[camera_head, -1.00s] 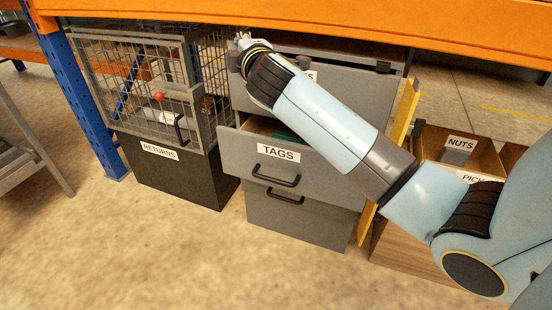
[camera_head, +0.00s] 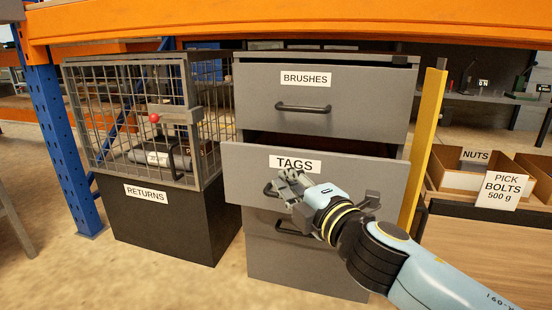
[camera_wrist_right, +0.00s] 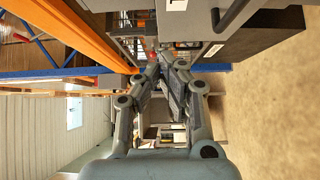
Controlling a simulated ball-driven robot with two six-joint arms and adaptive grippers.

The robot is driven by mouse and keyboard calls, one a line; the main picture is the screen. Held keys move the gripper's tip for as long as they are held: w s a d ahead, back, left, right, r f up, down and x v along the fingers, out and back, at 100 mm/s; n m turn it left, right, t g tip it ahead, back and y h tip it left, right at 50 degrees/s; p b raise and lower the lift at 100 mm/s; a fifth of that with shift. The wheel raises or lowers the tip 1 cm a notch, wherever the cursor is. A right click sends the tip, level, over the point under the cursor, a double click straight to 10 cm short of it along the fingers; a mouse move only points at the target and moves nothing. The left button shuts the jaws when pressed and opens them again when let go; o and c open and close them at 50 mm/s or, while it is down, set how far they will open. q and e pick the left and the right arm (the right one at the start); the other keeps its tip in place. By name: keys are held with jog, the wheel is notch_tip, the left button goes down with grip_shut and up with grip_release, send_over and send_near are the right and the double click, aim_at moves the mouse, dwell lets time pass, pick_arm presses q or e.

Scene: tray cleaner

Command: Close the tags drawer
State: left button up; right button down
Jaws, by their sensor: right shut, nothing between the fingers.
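The grey tags drawer (camera_head: 343,179) is the middle drawer of a grey cabinet. It stands pulled out, with a dark gap above its front. Its handle is partly hidden behind my right gripper (camera_head: 281,184). My right gripper is shut and empty, in front of the left part of the drawer front, just below the TAGS label (camera_head: 295,163). I cannot tell whether it touches the front. In the right wrist view the right gripper (camera_wrist_right: 165,62) has its fingertips together, and a grey front with a dark handle (camera_wrist_right: 230,14) shows at the top. My left gripper is not in view.
The brushes drawer (camera_head: 350,100) is above. A wire cage (camera_head: 95,110) on a black returns box (camera_head: 165,225) stands to the left. A yellow upright (camera_head: 428,140) and cardboard nuts bins (camera_head: 455,182) are on the right. An orange beam (camera_head: 300,22) crosses above.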

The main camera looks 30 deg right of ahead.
jog(key=p, duration=0.2)
send_near(268, 150)
jog(key=w+a, duration=0.3)
jog(key=shift+w+d+f+b, duration=0.1)
jog(key=shift+w+d+b, duration=0.3)
jog(key=shift+w+d, duration=0.65)
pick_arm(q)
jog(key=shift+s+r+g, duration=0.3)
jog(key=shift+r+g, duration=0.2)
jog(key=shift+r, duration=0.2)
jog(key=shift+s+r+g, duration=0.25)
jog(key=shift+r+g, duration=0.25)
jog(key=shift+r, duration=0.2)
pick_arm(e)
jog(key=shift+w+d, duration=0.25)
jog(key=shift+d, duration=0.15)
jog(key=shift+w+d, duration=0.25)
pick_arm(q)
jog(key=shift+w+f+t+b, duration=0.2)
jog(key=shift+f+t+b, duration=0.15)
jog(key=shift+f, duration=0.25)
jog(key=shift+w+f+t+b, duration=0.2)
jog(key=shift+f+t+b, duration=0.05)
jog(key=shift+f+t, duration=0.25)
pick_arm(e)
jog(key=w+d, duration=0.6)
jog(key=d, duration=0.1)
jog(key=shift+r, duration=0.2)
jog(key=shift+w+d, duration=0.1)
jog(key=shift+w, duration=0.05)
